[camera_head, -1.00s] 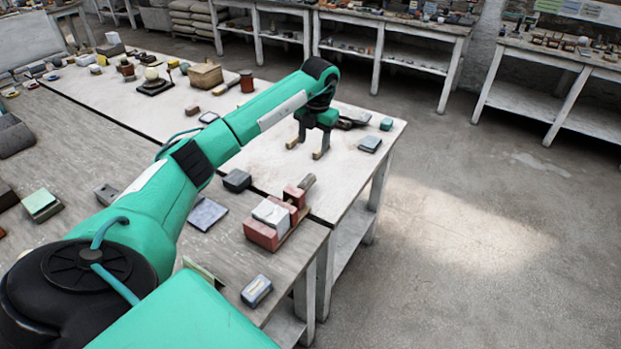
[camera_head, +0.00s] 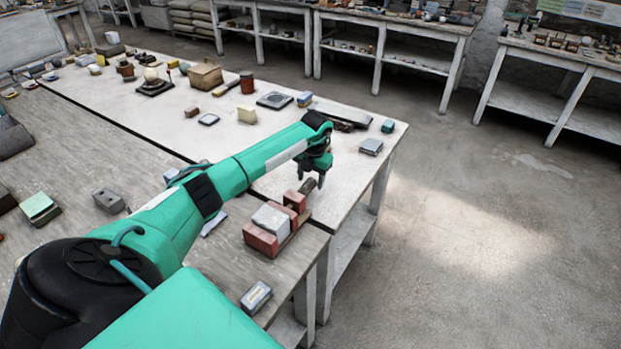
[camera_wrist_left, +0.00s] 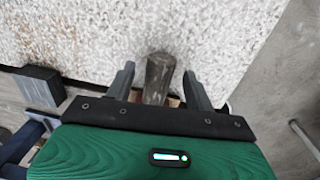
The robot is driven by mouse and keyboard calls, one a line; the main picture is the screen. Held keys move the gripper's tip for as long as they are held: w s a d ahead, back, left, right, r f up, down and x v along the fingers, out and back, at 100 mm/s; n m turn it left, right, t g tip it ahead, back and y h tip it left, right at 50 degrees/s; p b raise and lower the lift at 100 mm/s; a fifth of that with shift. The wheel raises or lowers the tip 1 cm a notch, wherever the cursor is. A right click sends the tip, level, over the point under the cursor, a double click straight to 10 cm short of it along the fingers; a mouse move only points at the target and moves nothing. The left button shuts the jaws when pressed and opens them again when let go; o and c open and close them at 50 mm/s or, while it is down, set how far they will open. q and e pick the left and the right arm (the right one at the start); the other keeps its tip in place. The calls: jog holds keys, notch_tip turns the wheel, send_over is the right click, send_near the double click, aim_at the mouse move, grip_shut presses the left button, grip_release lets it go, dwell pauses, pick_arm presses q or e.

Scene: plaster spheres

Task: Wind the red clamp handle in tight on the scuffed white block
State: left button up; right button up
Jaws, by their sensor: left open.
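The clamp (camera_head: 262,238) has red jaws and stands near the right edge of the tables. The scuffed white block (camera_head: 270,218) sits between its jaws; I cannot tell how tightly. The clamp handle (camera_head: 308,187) is a short brownish bar at the far end, not clearly red. My left gripper (camera_head: 313,181) is open and hangs at the handle. In the left wrist view the handle (camera_wrist_left: 158,72) lies between the two spread fingers, with a gap on each side. The rest of the clamp is mostly hidden there. My right gripper is out of view.
A small blue-grey box (camera_head: 256,297) lies near the front table edge. A grey block (camera_head: 370,146) and a teal block (camera_head: 388,126) stand at the far right corner. The pale tabletop (camera_head: 350,185) right of my gripper is bare.

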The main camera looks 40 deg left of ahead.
pick_arm(q)
jog(key=shift+a+f, duration=0.1)
jog(key=shift+f, duration=0.7)
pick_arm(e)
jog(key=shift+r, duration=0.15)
pick_arm(q)
jog(key=c, duration=1)
jog(key=shift+a+f+h+b, duration=0.15)
jog(key=shift+a+h+b, duration=0.05)
jog(key=shift+h+b, duration=0.95)
jog(key=h+b, duration=0.3)
jog(key=shift+a+t+b, duration=0.25)
jog(key=shift+t+b, duration=0.05)
jog(key=shift+t, duration=0.1)
jog(key=shift+h+b, duration=0.3)
jog(key=shift+h, duration=0.05)
jog(key=shift+s, duration=0.1)
jog(key=shift+h+b, duration=0.45)
jog(key=shift+h, duration=0.15)
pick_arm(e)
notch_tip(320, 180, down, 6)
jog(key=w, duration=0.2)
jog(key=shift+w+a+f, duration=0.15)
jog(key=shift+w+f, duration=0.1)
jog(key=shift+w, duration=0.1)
